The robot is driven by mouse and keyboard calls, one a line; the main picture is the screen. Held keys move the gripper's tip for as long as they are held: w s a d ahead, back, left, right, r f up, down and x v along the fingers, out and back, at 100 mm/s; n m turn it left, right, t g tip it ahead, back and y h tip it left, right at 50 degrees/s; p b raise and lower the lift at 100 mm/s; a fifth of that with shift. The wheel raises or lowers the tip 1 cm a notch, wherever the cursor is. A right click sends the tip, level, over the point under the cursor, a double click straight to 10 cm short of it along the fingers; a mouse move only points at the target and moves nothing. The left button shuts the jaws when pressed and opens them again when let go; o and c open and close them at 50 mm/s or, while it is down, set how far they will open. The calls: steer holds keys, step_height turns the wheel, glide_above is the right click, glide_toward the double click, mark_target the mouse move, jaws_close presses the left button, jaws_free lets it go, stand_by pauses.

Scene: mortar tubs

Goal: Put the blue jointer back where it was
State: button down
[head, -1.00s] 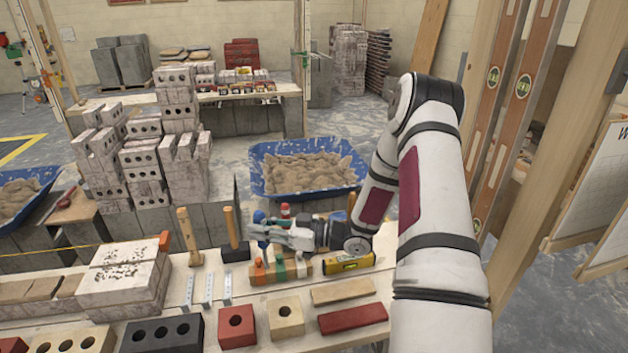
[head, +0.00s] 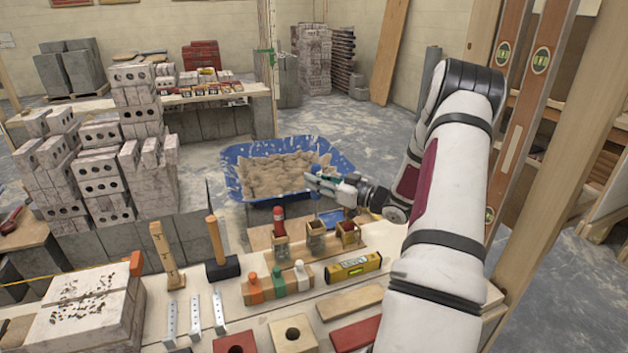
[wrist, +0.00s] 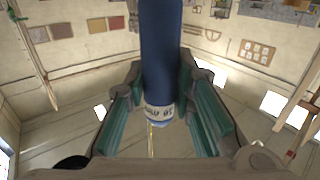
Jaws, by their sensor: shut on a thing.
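The blue jointer (wrist: 161,55) stands upright in the wrist view, a thick blue handle with a pale printed band at its lower end. My gripper (wrist: 160,118) is shut on it, with teal pads on both sides. In the head view my gripper (head: 318,183) is held in the air in front of the mortar tub, above and behind a row of small wooden holders (head: 283,250). The jointer is hard to make out there against the blue tub. A red-handled tool (head: 278,218) stands in the left holder. What the middle holder contains is unclear.
The blue tub (head: 235,180) of mortar stands behind the bench. On the bench are a yellow level (head: 353,266), a block with orange, green and white pegs (head: 278,285), a hammer (head: 218,250), metal strips (head: 194,318) and bricks (head: 85,315).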

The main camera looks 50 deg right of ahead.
steer(key=b, duration=0.4)
glide_above(317, 218)
steer(key=shift+w+f, duration=0.1)
steer(key=shift+f, duration=2.65)
steer(key=shift+f+b, duration=1.4)
steer(key=shift+f, duration=1.65)
steer(key=c, duration=1.3)
jaws_free()
steer(key=s+d, duration=0.2)
steer(key=s, duration=1)
steer(key=shift+d, duration=0.15)
steer(key=shift+f, duration=0.1)
